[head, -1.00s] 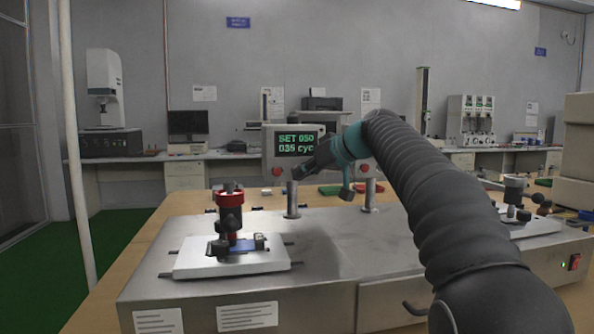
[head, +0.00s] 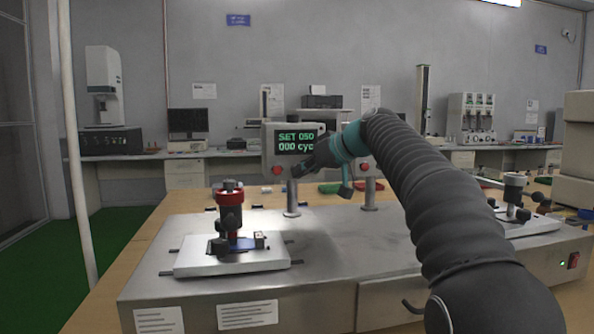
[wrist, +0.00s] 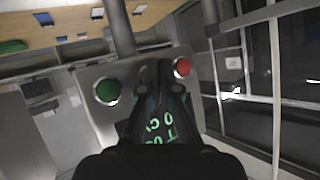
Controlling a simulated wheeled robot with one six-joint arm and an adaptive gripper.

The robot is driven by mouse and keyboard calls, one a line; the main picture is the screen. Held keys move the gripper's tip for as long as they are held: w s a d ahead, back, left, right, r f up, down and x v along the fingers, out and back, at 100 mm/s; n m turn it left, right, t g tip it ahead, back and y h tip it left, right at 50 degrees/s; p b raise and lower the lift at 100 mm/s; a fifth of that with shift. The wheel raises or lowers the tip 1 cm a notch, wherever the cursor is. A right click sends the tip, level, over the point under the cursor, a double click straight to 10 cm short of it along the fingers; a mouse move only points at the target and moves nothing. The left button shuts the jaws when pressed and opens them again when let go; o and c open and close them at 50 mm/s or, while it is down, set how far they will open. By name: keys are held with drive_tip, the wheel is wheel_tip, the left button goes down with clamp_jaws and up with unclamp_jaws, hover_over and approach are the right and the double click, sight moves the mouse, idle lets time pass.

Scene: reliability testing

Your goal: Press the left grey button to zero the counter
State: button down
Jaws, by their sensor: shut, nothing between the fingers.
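The left counter box (head: 268,146) stands on a metal post, and its green display (head: 295,142) reads SET 050 and 000 cyc. A red button (head: 277,170) shows at its lower left. In the wrist view the box appears upside down, with a green button (wrist: 107,91) on the left and the red one (wrist: 182,68) on the right. My gripper (head: 297,170) is shut and empty, its tips at the lower part of the box front, between these two buttons.
A second counter post (head: 369,195) with a red button (head: 364,167) stands to the right, partly behind my arm. A steel test bench (head: 330,250) carries a red-and-black clamp fixture (head: 229,205) on a white plate in front.

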drive_tip(key=shift+s, duration=0.1)
idle(0.4)
drive_tip(key=shift+s+d+b, duration=0.2)
drive_tip(key=shift+s+b, duration=0.4)
drive_tip(key=shift+s, duration=0.05)
drive_tip(key=s+b, duration=0.1)
drive_tip(key=s, duration=0.1)
drive_tip(key=s+d+b, duration=0.1)
drive_tip(key=s+b, duration=0.1)
drive_tip(key=shift+s+d, duration=0.2)
drive_tip(key=shift+s, duration=0.2)
idle(0.5)
